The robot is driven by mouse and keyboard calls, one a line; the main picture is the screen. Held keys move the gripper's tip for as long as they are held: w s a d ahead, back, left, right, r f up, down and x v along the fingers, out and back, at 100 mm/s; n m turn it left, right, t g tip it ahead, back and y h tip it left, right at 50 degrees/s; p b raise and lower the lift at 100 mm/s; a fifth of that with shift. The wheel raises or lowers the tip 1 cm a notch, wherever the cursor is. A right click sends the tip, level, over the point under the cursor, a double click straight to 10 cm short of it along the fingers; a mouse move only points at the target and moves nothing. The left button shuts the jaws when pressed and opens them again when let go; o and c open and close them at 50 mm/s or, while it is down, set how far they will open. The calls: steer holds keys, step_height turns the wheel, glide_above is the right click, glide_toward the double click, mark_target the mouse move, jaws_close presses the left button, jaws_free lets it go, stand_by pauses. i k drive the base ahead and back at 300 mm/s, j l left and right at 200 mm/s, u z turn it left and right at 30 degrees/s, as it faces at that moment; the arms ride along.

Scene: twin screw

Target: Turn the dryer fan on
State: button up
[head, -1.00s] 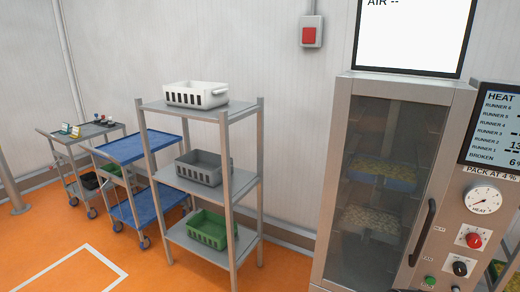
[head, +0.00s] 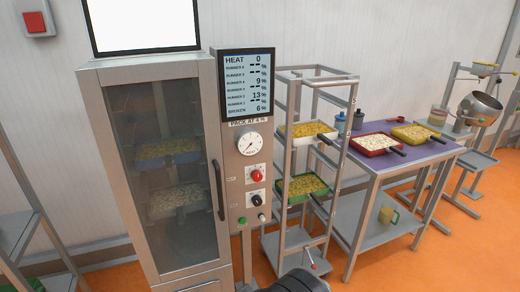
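The dryer is a tall grey cabinet (head: 92,150) left of centre, with a shut glass door and a dark handle (head: 217,190). Trays of pale and yellow pieces show dimly behind the glass. Its control panel (head: 236,160) on the right has a round gauge (head: 249,143), a red knob (head: 257,176) and a black knob (head: 256,200). Below them are a green button (head: 242,221) and a small pale-tipped control (head: 262,217). The small labels beside the knobs are too blurred to read now. My gripper does not show; a dark piece of my arm is at the bottom edge.
A display (head: 246,85) above the panel reads HEAT 0. A tray rack (head: 291,100) stands right of the dryer, then a table (head: 366,163) with trays and a stand with a metal bowl (head: 478,109). Shelves are at the left edge. Orange floor is open at right.

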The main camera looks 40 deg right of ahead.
mark_target(256, 200)
steer(key=z, duration=0.95)
